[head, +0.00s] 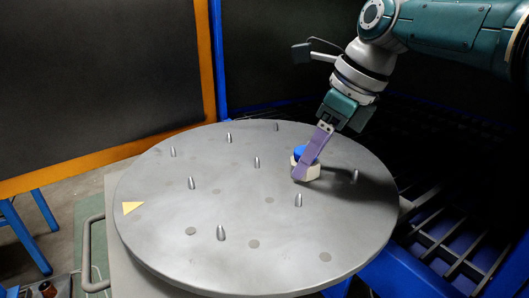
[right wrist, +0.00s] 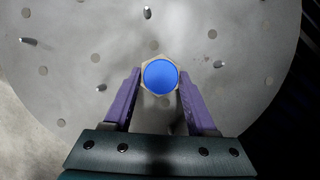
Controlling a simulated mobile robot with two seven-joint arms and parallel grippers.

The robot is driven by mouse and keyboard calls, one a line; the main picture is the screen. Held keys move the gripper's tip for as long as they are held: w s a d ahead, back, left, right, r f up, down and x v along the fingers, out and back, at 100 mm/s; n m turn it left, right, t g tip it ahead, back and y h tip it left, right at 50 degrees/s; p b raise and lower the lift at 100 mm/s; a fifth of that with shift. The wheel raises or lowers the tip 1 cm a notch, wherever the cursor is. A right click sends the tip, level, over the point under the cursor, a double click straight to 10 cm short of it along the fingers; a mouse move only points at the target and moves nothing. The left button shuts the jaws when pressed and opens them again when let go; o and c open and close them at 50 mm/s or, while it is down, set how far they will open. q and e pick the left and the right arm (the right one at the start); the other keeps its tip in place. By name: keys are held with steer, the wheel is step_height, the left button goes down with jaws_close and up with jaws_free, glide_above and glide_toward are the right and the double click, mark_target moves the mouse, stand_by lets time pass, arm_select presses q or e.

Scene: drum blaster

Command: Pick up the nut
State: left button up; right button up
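The nut (head: 311,174) is a pale hexagonal piece with a round blue top. It stands on the grey round table (head: 150,225), right of its middle; I cannot tell if it touches the surface. In the right wrist view the nut (right wrist: 160,77) sits between the fingertips. My right gripper (head: 305,168) reaches down from the upper right, and a purple finger hides part of the nut. In the right wrist view the fingers (right wrist: 160,82) flank it closely, and I cannot tell if both press on it. My left gripper is not in view.
Several metal pegs stand up from the table, such as one at the front (head: 220,233) and one right of the nut (head: 354,176). A yellow triangle (head: 132,207) marks the left edge. A dark slatted structure (head: 450,220) lies to the right.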

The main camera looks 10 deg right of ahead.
jaws_close()
stand_by(0.4)
